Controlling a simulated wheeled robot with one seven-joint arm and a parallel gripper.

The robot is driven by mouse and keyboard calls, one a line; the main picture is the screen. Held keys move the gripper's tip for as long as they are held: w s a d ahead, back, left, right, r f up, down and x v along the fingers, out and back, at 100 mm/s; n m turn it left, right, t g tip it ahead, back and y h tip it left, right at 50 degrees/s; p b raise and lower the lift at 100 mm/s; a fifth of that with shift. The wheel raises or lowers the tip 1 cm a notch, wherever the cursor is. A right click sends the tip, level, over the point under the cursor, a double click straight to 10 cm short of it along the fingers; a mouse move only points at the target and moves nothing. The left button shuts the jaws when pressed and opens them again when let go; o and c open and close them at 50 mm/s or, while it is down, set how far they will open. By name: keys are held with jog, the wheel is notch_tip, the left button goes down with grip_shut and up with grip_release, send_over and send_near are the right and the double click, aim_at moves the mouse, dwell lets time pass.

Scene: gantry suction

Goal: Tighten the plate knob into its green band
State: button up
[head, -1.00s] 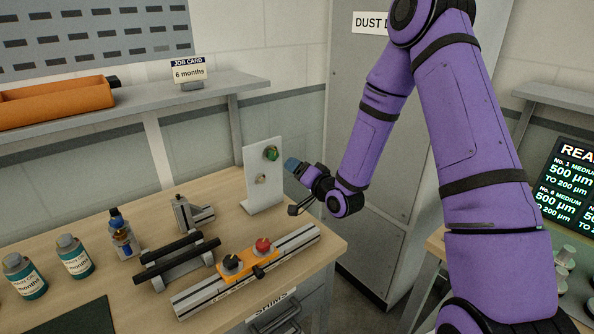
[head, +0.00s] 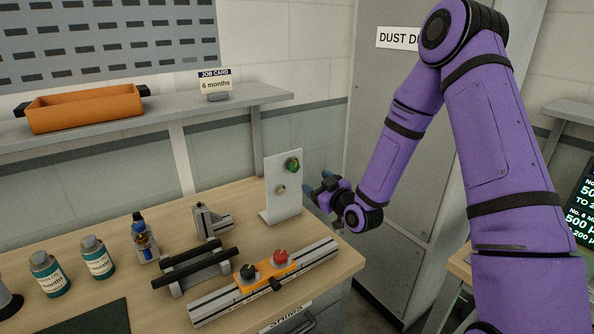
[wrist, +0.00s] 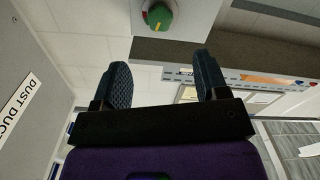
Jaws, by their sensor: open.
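The plate (head: 270,205) is a white upright panel standing near the bench's right end. The green plate knob (head: 293,165) sits on its upper part, with a small brass fitting (head: 281,189) below it. In the wrist view the knob (wrist: 159,17) is at the top edge, with red and yellow marks beside it and a pale line on its face. My gripper (head: 317,184) is open and empty, to the right of the plate and slightly below the knob. In the wrist view its two fingers (wrist: 161,75) are spread, apart from the knob. I cannot tell which band the knob's line points to.
A metal rail with an orange block (head: 262,285) carrying black and red knobs lies in front of the plate. A black-barred stand (head: 200,268), a clamp block (head: 210,220) and bottles (head: 98,258) stand to its left. A grey dust duct cabinet (head: 395,130) rises behind my arm.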

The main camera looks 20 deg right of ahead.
aim_at(296, 168)
jog(key=x, duration=1)
jog(key=shift+w+a, duration=0.15)
jog(key=shift+w, duration=0.25)
jog(key=shift+c, duration=0.2)
